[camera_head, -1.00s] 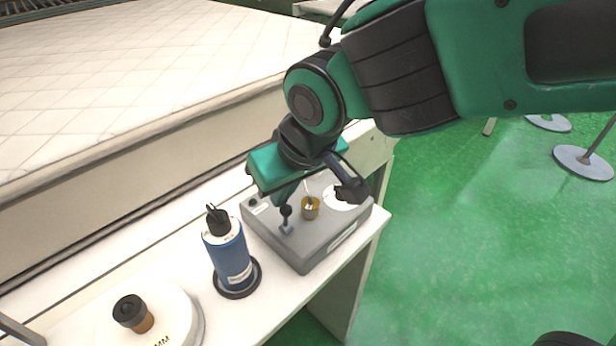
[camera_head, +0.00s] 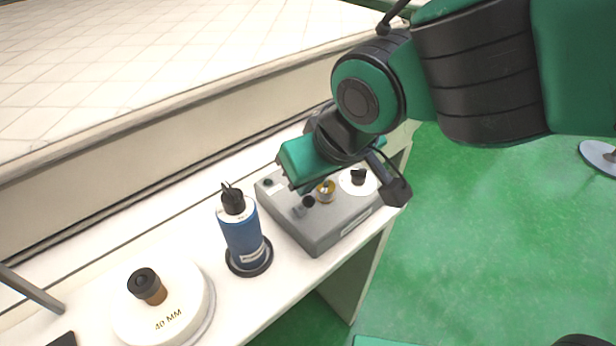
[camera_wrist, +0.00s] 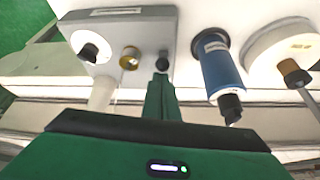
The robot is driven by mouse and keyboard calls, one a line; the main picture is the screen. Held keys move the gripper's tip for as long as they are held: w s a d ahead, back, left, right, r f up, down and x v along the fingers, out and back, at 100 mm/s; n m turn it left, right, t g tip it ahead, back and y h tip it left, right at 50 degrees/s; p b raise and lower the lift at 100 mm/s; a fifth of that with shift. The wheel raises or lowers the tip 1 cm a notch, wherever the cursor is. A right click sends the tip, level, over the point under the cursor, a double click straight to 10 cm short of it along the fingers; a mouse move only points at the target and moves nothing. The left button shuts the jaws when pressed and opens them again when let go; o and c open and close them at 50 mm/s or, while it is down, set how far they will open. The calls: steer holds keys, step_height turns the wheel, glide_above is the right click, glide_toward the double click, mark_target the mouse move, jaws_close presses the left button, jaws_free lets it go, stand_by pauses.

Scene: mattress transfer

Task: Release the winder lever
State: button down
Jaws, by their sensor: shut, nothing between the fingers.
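The winder (camera_head: 335,236) is a grey box on the white bench; it also shows at the top of the wrist view (camera_wrist: 120,25). Its short lever has a black knob (camera_head: 309,202), tilted toward the brass bobbin (camera_head: 326,191). In the wrist view the lever's knob (camera_wrist: 162,64) sits just beyond my fingertips. My gripper (camera_head: 298,187) is shut and empty, above the rear left of the box; in the wrist view the shut fingers (camera_wrist: 160,80) point at the lever. Whether they touch the knob is unclear.
A white disc (camera_head: 347,187) with a black knob lies on the winder's right part. A blue cylinder (camera_head: 242,240) stands close to its left. A round white "40 MM" piece (camera_head: 180,318) is farther left. The mattress (camera_head: 130,75) lies behind; green floor is open at right.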

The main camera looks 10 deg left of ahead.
steer(key=shift+s+d+f, duration=0.35)
steer(key=shift+d+f, duration=0.1)
steer(key=w+a+r, duration=0.3)
steer(key=s+d+r, duration=0.5)
steer(key=d+r, duration=0.1)
stand_by(0.4)
steer(key=shift+d, duration=0.15)
steer(key=w+d+f+m+h, duration=0.1)
steer(key=w+d+f+m, duration=0.15)
steer(key=d, duration=0.65)
steer(key=w+d+f+m+h, duration=0.1)
steer(key=w+d+f+m, duration=0.15)
steer(key=d, duration=0.55)
steer(key=w+d+f+m+h, duration=0.1)
steer(key=w+d+m+h, duration=0.2)
steer(key=d, duration=0.6)
steer(key=s+d+f+m+g, duration=0.2)
steer(key=s+d, duration=0.4)
steer(key=d, duration=0.3)
steer(key=s+d+f+m+g+y, duration=0.1)
steer(key=s+d+f+m, duration=0.3)
steer(key=d, duration=0.5)
steer(key=shift+s+d+f+m+g, duration=0.25)
steer(key=shift+s+d+m+g, duration=0.15)
steer(key=shift+s, duration=0.55)
